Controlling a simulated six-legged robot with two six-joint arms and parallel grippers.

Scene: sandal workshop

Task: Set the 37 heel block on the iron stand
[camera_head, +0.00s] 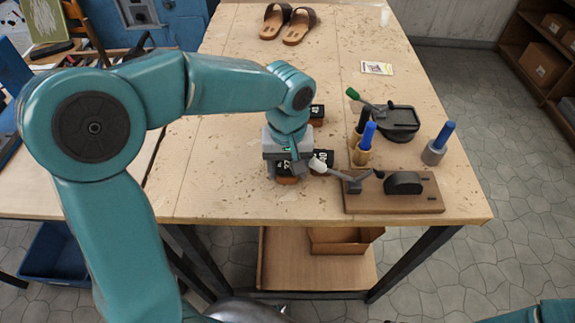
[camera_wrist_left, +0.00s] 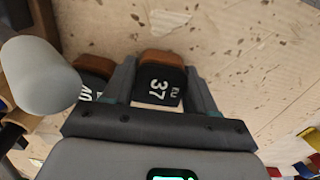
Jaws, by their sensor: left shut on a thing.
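The 37 heel block (camera_wrist_left: 158,85) is black with a brown end and white "37" print. It sits between the fingers of my left gripper (camera_head: 286,160), which is shut on it. In the head view the block (camera_head: 287,180) shows partly below the gripper; I cannot tell whether it touches the table. A dark metal stand (camera_head: 396,121) on the table, right of the gripper, looks like the iron stand. My right gripper is out of view.
A block marked 40 (camera_head: 321,160) is close beside the gripper; another (camera_head: 317,112) is behind. A wooden board (camera_head: 420,203) with a clamp lies at the front right. Blue-handled tools (camera_head: 367,135) stand between it and the stand. The back middle of the table is fairly clear.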

